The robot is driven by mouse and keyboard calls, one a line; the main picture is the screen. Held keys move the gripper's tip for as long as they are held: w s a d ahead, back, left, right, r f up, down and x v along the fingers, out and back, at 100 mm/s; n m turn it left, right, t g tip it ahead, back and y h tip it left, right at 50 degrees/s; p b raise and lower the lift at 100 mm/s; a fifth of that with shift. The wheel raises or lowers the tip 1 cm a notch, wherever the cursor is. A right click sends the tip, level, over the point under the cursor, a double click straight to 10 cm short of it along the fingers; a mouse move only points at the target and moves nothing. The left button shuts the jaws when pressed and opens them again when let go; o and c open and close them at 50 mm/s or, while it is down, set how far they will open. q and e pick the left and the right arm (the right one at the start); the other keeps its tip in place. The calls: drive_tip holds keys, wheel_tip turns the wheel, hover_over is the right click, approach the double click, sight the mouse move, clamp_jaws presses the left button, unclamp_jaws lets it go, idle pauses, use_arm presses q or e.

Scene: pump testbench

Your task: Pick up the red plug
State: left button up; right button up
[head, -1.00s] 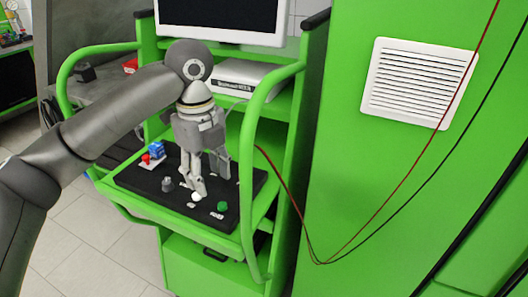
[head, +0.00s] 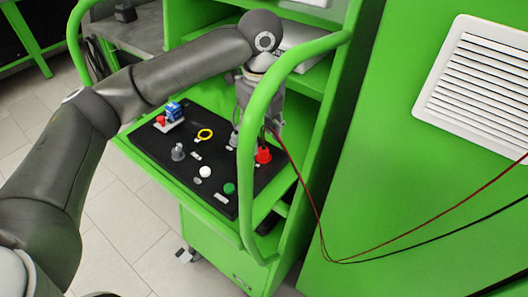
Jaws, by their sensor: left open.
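The red plug (head: 263,155) sits at the right side of the black panel (head: 215,200), just right of the green rail. A thin red cable runs by it and down to the right. My left gripper (head: 254,138) is open, fingers down, just above and beside the red plug. The green rail crosses in front of it and hides part of the fingers. I cannot tell whether a finger touches the plug. My right gripper is not in view.
The panel also carries a blue and red part (head: 174,111), a yellow ring (head: 205,135), a grey knob (head: 178,153), a white knob (head: 205,172) and a green button (head: 229,188). Green rails (head: 254,205) flank the panel. A black cable hangs at right.

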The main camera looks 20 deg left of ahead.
sight(263, 149)
use_arm(q)
drive_tip(key=f, duration=0.2)
drive_tip(key=f+p, duration=0.1)
drive_tip(key=f, duration=0.1)
drive_tip(key=shift+w+d+f, duration=0.15)
drive_tip(key=shift+w+f, duration=0.05)
drive_tip(key=shift+f, duration=0.35)
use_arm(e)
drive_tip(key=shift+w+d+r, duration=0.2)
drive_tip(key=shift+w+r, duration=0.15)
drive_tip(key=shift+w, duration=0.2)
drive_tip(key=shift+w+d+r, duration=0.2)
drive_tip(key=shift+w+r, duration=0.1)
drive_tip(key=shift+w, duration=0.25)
use_arm(q)
drive_tip(key=shift+c, duration=0.4)
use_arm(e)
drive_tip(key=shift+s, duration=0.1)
use_arm(q)
drive_tip(key=c, duration=0.9)
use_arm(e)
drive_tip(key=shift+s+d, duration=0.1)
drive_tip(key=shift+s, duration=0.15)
